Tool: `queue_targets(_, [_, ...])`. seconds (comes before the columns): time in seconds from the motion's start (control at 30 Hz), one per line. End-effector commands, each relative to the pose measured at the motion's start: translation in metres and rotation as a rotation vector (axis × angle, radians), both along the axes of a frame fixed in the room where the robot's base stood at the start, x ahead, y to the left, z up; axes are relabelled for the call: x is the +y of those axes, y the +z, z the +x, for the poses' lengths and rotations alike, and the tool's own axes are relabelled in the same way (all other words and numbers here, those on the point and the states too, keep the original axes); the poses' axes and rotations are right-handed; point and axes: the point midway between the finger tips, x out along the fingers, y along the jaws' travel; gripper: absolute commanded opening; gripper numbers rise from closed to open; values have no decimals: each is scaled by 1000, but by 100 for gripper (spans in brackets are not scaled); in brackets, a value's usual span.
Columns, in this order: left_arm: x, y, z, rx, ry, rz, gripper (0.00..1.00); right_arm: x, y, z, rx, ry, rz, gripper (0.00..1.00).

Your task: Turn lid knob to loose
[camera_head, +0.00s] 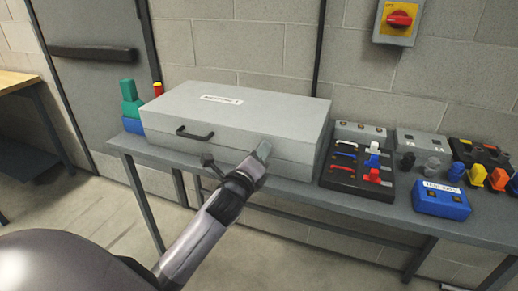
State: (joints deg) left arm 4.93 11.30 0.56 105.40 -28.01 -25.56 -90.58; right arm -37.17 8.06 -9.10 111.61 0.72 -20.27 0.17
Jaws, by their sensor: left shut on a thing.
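A grey metal case (215,125) with a hinged-looking lid (270,110) stands on the bench. The lid looks closed and carries a white label and a black front handle (195,133). My left gripper (262,152) is at the right part of the case's front, near the lid seam. It is shut on what appears to be the lid knob. The knob itself is hidden by the fingers, so its turn position cannot be seen. My right gripper is not in view.
The grey bench (300,192) runs along a block wall. Right of the case are a black tray (345,178) of coloured parts, a blue labelled box (440,200) and several connectors. A green and blue item (131,105) stands left. A red rotary switch (399,19) is on the wall.

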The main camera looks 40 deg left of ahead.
Motion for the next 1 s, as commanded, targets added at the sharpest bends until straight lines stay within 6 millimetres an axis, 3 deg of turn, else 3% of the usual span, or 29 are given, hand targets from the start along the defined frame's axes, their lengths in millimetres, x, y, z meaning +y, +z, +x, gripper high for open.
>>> queue_targets(0.6, [0,0,0,-129,2,-545,0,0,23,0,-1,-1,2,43])
queue_targets(1.0, [1,-1,0,-175,2,-733,0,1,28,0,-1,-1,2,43])
